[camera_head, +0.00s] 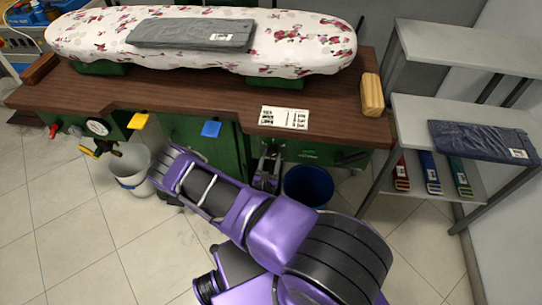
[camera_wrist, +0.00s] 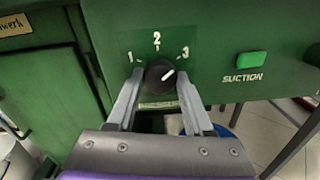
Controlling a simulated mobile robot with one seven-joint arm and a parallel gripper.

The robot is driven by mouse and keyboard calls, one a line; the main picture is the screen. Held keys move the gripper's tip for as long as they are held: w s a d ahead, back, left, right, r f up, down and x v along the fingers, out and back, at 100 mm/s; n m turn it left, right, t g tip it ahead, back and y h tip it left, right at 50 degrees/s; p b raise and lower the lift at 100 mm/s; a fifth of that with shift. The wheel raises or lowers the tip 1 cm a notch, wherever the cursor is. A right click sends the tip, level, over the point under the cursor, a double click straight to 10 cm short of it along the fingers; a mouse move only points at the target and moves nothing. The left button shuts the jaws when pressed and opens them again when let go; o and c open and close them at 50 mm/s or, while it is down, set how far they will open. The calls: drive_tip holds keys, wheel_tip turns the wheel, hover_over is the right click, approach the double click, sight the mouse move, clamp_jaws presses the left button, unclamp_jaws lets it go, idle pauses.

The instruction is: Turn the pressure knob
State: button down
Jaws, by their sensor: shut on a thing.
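The black pressure knob (camera_wrist: 160,74) sits on a green panel marked 1, 2 and 3 in the wrist view. Its white pointer line aims up and right, between 2 and 3. My gripper (camera_wrist: 159,82) has one grey finger on each side of the knob and is shut on it. In the head view my gripper (camera_head: 268,168) reaches the green front under the wooden top; the knob is hidden there.
A green SUCTION button (camera_wrist: 252,66) is right of the knob. A blue bucket (camera_head: 308,186) stands below on the right, and a white bucket (camera_head: 131,170) on the left. The shelf unit (camera_head: 460,112) stands at the right.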

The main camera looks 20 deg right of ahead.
drive_tip(key=shift+m+p, duration=0.35)
drive_tip(key=shift+m, duration=0.75)
drive_tip(key=shift+c, duration=1.5)
unclamp_jaws()
drive_tip(key=shift+s, duration=0.1)
drive_tip(key=v, duration=1.7)
drive_tip(key=shift+a, duration=0.1)
